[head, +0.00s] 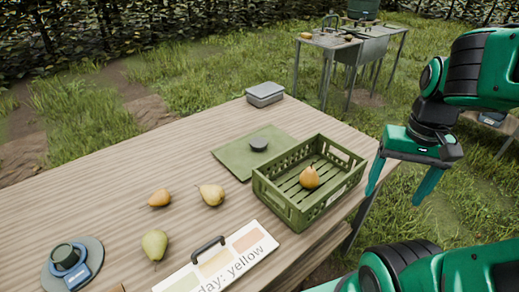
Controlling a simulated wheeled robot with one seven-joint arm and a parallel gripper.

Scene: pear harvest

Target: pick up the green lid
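The green lid (236,158) is a flat olive-green panel with a round dark knob (258,144) on top. It lies on the wooden table, to the left of and behind the green crate (286,208); the crate hides part of its near right edge. My gripper (394,198) is at the right of the head view, beyond the table's right edge. Its two green fingers are wide apart with nothing between them. It is well apart from the lid, with the crate between them in the picture.
The crate holds one yellow-brown pear (309,178). Several pears lie loose at the left front, near a sign board (220,262) with a dark handle and a scale-like device (72,265). A grey box (265,93) stands at the back. The table left of the lid is clear.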

